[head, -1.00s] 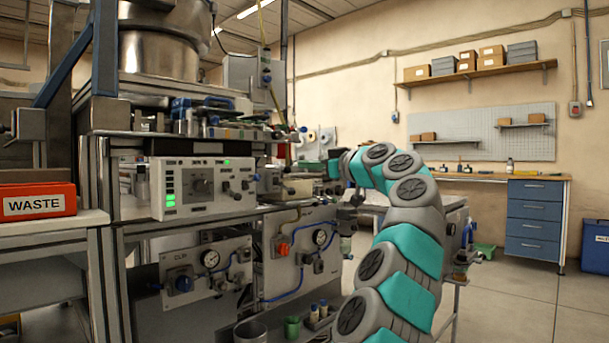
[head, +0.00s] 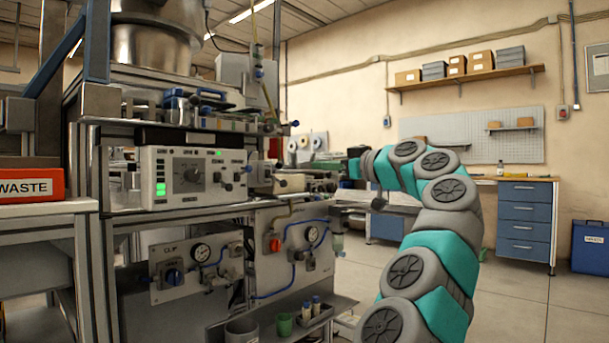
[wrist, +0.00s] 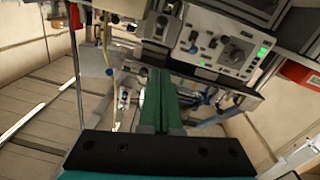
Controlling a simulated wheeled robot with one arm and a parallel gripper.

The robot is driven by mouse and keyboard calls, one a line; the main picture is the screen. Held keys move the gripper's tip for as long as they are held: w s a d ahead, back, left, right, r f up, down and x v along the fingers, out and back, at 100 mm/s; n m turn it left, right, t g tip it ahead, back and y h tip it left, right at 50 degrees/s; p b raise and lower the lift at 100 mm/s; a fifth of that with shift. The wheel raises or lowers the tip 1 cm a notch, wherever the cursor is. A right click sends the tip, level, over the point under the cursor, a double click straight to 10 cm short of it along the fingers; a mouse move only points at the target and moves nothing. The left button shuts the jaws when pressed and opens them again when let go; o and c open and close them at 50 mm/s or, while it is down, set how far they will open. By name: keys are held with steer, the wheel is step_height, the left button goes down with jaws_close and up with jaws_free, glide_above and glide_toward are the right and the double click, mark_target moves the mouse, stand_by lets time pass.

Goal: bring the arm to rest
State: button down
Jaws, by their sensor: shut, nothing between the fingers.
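My arm reaches up from the lower right of the head view and bends over to the left. My gripper (head: 352,168) is at its far end, small and partly hidden, in front of the machine's right side. In the wrist view the two green fingers of my gripper (wrist: 160,80) lie side by side, closed, with nothing seen between them. They point toward the machine, whose control panel (wrist: 222,47) shows beyond them. The same control panel (head: 190,177) shows in the head view, left of my gripper.
A red WASTE bin (head: 30,185) sits on a bench at the left. Cups and small bottles (head: 285,325) stand on a low shelf. Blue drawers (head: 527,222) and a blue waste container (head: 590,246) stand at the right. The floor (head: 520,300) between is open.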

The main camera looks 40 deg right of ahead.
steer(key=w+a+f+n+g+y, duration=0.1)
steer(key=w+a+f+g+y, duration=0.25)
steer(key=a, duration=0.75)
steer(key=w+a+f+n+g+y, duration=0.15)
steer(key=w+a, duration=0.25)
steer(key=a, duration=0.8)
steer(key=s+a+f+g+y, duration=0.15)
steer(key=a+f+g, duration=0.25)
steer(key=a+f, duration=0.6)
steer(key=s+a+f+m+g+h, duration=0.1)
steer(key=s+a+f+g, duration=0.1)
steer(key=s+a+f, duration=0.5)
steer(key=s+a+f+g+h, duration=0.15)
steer(key=s+f, duration=0.25)
steer(key=f, duration=0.4)
steer(key=s+a+f+m+g+h, duration=0.1)
steer(key=s+a+f+g, duration=0.2)
steer(key=s+a+f, duration=0.4)
steer(key=s+d+f+m+g+h, duration=0.1)
steer(key=s+d+f+g+h, duration=0.15)
steer(key=s+f, duration=0.55)
steer(key=s+d+f+m+g+h, duration=0.15)
steer(key=s+d+f, duration=0.25)
steer(key=s+f, duration=0.45)
step_height(320, 180, up, 14)
steer(key=p, duration=1.3)
steer(key=shift+s+m, duration=0.3)
steer(key=shift+s, duration=0.15)
